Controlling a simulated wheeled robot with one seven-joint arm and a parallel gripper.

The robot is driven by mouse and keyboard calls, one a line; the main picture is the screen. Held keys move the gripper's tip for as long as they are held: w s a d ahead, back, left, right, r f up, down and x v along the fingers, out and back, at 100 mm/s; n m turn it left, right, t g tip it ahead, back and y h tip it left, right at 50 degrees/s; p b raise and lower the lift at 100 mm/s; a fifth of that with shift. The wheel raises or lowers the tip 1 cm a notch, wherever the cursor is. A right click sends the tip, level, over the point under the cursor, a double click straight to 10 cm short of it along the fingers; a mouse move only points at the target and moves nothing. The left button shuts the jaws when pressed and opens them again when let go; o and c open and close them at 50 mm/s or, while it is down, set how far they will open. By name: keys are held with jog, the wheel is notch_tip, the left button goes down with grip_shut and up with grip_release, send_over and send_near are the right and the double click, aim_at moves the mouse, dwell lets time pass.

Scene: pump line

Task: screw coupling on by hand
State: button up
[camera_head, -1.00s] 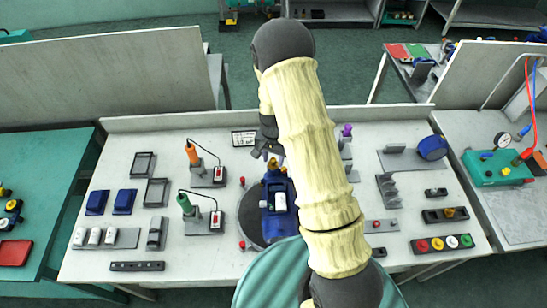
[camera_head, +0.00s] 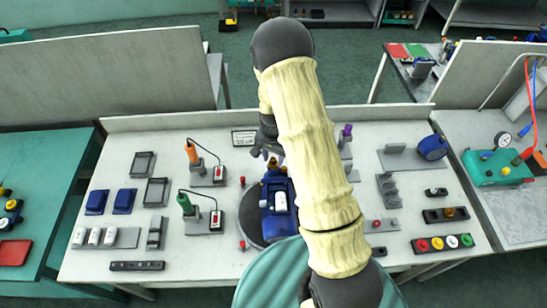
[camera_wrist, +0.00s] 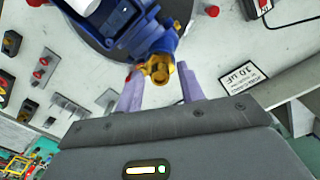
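A blue pump (camera_head: 268,222) with a white-topped box on it stands on a dark round plate (camera_head: 250,228) at the middle of the bench. A brass fitting (camera_head: 272,163), apparently the coupling, sits at the pump's far end; it also shows in the wrist view (camera_wrist: 158,68). My gripper (camera_head: 264,154) is just beyond that end. In the wrist view my gripper (camera_wrist: 159,74) has its two pale purple fingers spread, with the fitting in line with the gap and no finger visibly pressing on it. My arm hides part of the bench right of the pump.
Two corded tools, one orange-handled (camera_head: 192,153) and one green-handled (camera_head: 186,204), stand left of the pump. A printed label plate (camera_head: 244,138) lies behind it. Small red knobs (camera_head: 242,181) stand near the round plate. Trays and blocks fill both sides of the bench.

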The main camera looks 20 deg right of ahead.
jog(key=shift+n, duration=1)
jog(key=shift+n, duration=0.6)
grip_shut()
jog(key=shift+m, duration=1.8)
jog(key=shift+m, duration=0.6)
jog(key=shift+o, duration=2)
grip_release()
